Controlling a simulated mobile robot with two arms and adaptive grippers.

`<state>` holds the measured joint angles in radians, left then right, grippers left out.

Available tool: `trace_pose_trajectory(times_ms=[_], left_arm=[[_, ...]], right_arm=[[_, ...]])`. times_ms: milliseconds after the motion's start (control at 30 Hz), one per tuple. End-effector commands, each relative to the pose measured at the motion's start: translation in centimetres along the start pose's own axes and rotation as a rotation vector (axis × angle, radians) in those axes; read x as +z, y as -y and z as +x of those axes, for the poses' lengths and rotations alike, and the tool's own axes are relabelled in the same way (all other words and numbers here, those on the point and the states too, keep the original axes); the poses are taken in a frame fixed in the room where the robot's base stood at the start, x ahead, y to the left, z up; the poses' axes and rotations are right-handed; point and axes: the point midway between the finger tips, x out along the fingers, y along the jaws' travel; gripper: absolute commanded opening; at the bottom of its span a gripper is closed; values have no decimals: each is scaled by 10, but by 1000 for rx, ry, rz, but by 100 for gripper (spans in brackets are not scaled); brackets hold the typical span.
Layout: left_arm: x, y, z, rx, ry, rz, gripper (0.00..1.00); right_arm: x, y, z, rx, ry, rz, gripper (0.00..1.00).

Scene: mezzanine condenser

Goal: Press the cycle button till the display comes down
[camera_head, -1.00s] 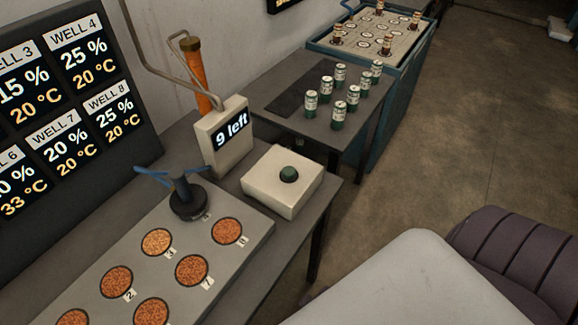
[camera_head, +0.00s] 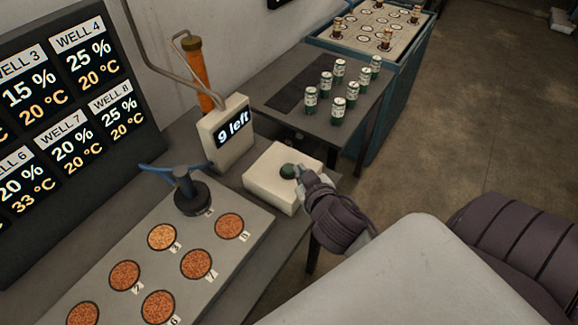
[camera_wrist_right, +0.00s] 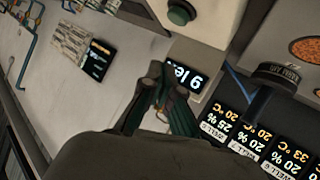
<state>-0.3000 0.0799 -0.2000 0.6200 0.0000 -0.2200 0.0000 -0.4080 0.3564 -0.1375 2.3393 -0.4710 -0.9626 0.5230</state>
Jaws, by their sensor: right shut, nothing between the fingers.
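The cycle button (camera_head: 288,171) is a dark green round knob on a cream box (camera_head: 269,188) on the grey bench. The display (camera_head: 233,132) behind it reads "9 left". My right gripper (camera_head: 303,172) is shut and empty, its tips just right of the button and very close to it. I cannot tell whether they touch. In the right wrist view the button (camera_wrist_right: 181,12) is at the top, beyond the shut fingers (camera_wrist_right: 163,88), with a gap showing between them in the picture. The display (camera_wrist_right: 184,79) shows upside down there. My left gripper is not in view.
A board of well readings (camera_head: 68,130) stands at left. Several green-labelled cans (camera_head: 325,84) stand on a table behind.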

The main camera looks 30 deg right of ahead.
Motion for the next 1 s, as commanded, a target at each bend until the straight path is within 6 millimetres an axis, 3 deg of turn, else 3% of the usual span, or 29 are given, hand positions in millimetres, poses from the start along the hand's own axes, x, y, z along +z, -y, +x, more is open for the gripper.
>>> trace_pose_trajectory(times_ms=[100, 200, 300, 400, 500, 633, 800, 1000], left_arm=[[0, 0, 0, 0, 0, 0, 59], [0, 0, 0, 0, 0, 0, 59], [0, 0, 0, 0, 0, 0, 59], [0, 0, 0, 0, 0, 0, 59], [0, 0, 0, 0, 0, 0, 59], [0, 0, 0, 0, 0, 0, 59], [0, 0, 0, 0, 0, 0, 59], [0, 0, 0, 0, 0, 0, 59]], right_arm=[[-58, -8, 13, -4, -259, -18, 0], [-108, -3, 14, -68, -487, -58, 0], [-149, 14, 8, -198, -692, -145, 0], [-169, 37, 1, -369, -818, -272, 0], [-166, 58, 1, -554, -845, -430, 0], [-138, 65, 17, -759, -722, -660, 0], [-92, 30, 52, -862, -403, -887, 0], [-68, -11, 74, -843, -166, -974, 0]])
